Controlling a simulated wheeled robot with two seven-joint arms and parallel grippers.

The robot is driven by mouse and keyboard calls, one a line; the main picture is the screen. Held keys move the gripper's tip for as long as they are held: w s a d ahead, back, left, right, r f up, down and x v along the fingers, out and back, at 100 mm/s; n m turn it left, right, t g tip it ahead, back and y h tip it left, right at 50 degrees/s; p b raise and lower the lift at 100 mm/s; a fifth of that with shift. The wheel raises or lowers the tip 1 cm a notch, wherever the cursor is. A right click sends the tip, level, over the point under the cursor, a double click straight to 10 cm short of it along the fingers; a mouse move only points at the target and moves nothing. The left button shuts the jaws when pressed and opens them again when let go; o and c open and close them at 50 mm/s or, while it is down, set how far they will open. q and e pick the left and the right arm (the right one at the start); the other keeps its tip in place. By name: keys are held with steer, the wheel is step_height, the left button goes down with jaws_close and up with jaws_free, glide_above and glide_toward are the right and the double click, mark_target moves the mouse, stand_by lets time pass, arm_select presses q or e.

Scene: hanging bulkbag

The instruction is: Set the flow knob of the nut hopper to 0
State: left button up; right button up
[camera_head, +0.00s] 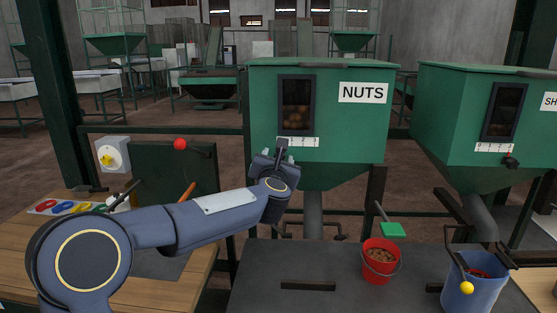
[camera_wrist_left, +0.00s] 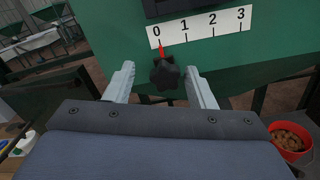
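The green nut hopper (camera_head: 330,100) carries a NUTS sign and a white scale strip, which also shows in the left wrist view (camera_wrist_left: 200,27) with marks 0 to 3. Its black star-shaped flow knob (camera_wrist_left: 165,74) sits below the strip, and its red pointer (camera_wrist_left: 162,50) stands at or very near the 0 mark. My left gripper (camera_wrist_left: 160,70) is open, one finger on each side of the knob; contact is not clear. In the head view my left gripper (camera_head: 282,146) covers the knob. My right gripper is in neither view.
A second green hopper (camera_head: 465,120) with its own scale stands at the right. A red bucket of nuts (camera_head: 380,270) and a blue bucket (camera_head: 472,293) stand on the dark table (camera_head: 265,292) below. A wooden bench (camera_head: 20,255) is at the left.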

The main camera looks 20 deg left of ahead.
arm_select(q)
steer(key=shift+s+d, duration=0.1)
steer(key=b+v, duration=0.1)
steer(key=v, duration=0.6)
steer(key=shift+s+b, duration=0.35)
steer(key=shift+b, duration=0.05)
steer(key=shift+d+r, duration=0.1)
steer(key=s+d+r+m+h+p, duration=0.1)
steer(key=s+d+m+h+p, duration=0.1)
steer(key=s+m+h, duration=0.6)
steer(key=s+f+m+g+p, duration=0.1)
steer(key=s+f+m+g, duration=0.5)
steer(key=s+f+m, duration=0.4)
steer(key=s+f+m+g+p, duration=0.2)
steer(key=s+f+m+g, duration=0.3)
steer(key=s+f+m, duration=0.4)
steer(key=s+d+m, duration=0.1)
steer(key=s+m, duration=0.6)
steer(key=s, duration=0.1)
steer(key=shift+s+f+g+h, duration=0.25)
steer(key=shift+f+g+h, duration=0.1)
steer(key=shift+g+h, duration=0.05)
